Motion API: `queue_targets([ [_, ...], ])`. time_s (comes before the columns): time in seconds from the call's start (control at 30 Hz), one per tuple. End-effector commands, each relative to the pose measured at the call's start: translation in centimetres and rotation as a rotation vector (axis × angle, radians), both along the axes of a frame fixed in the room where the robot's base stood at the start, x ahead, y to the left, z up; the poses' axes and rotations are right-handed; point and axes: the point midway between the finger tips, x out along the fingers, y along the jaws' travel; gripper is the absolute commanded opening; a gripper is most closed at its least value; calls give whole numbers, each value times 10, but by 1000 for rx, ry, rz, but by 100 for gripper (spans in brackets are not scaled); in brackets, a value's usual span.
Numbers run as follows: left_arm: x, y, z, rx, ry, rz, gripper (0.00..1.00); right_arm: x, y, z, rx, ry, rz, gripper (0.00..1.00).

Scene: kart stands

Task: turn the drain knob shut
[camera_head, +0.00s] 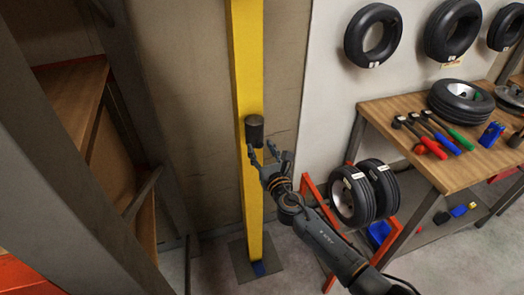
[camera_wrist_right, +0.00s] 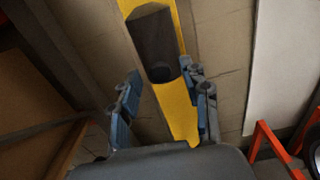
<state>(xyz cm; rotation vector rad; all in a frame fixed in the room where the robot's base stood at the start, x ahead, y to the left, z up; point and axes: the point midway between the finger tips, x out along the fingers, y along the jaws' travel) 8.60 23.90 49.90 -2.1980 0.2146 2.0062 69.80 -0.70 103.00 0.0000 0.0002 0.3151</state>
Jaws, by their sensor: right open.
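The drain knob (camera_head: 254,131) is a dark grey cylinder sticking out from a yellow post (camera_head: 254,190). In the right wrist view the knob (camera_wrist_right: 154,45) is at the top middle, in front of the yellow post (camera_wrist_right: 178,110). My right gripper (camera_head: 268,152) is open, just below the knob in the head view. In the right wrist view its two fingers (camera_wrist_right: 163,100) are spread apart with nothing between them, and the knob lies beyond the tips. I cannot tell the exact gap. My left gripper is not in view.
A wooden workbench (camera_head: 395,113) with a tyre, hammers and other tools stands to the right. Two tyres (camera_head: 352,195) sit on a red stand (camera_head: 308,190) beside my right arm. Wooden shelving (camera_head: 72,95) stands at left. Tyres (camera_head: 373,35) hang on the wall.

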Motion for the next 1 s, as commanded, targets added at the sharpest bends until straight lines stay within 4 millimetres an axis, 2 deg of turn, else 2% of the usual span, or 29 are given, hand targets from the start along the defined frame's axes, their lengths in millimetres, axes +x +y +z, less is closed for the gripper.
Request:
queue_targets([
  [0.17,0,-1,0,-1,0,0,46,0,0,0,0,0,-1,44],
  [0.3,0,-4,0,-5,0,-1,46,0,0,0,0,0,-1,16],
  [0.4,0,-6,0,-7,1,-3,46,0,-1,0,0,0,-1,0],
  [0.77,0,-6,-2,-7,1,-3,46,0,0,-1,40,14,-1,0],
  [1.0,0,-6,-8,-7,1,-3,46,0,-1,-2,177,58,-1,0],
])
